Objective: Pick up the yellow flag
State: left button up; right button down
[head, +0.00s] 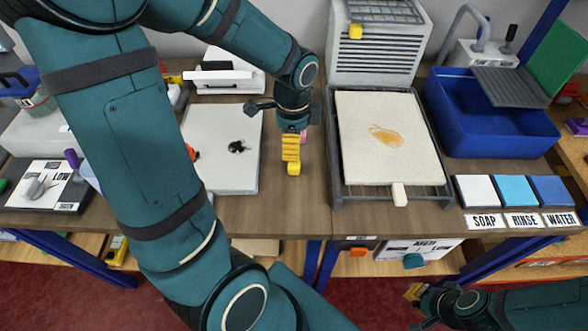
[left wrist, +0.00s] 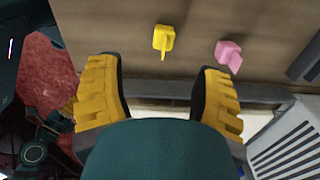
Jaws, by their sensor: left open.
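The yellow flag (left wrist: 162,39) stands on the wooden table in the left wrist view, ahead of my left gripper (left wrist: 158,92) and apart from its fingers. In the head view a yellow piece that looks like the flag (head: 294,169) shows just below my left gripper (head: 290,148). The left gripper's yellow-padded fingers are wide apart with nothing between them. My right gripper (head: 416,304) is low at the bottom right of the head view, partly in view, and its finger gap is unclear.
A pink flag (left wrist: 229,53) stands close to the yellow one. A white board (head: 225,172) with a dark spot lies left, and a stained cream rug piece (head: 368,156) lies in a grey tray (head: 440,188) right. A blue basin (head: 480,128) and vented white machine (head: 375,60) stand behind.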

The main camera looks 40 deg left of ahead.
aim_at(294, 165)
pick_arm(q)
notch_tip(294, 165, down, 5)
jog(key=shift+w+f+b, duration=0.1)
jog(key=shift+f+b, duration=0.05)
jog(key=shift+b, duration=0.45)
jog(key=f+b, duration=0.1)
jog(key=f, duration=0.4)
jog(key=shift+w+a+b, duration=0.1)
jog(key=shift+w+b, duration=0.1)
jog(key=shift+b, duration=0.2)
grip_shut()
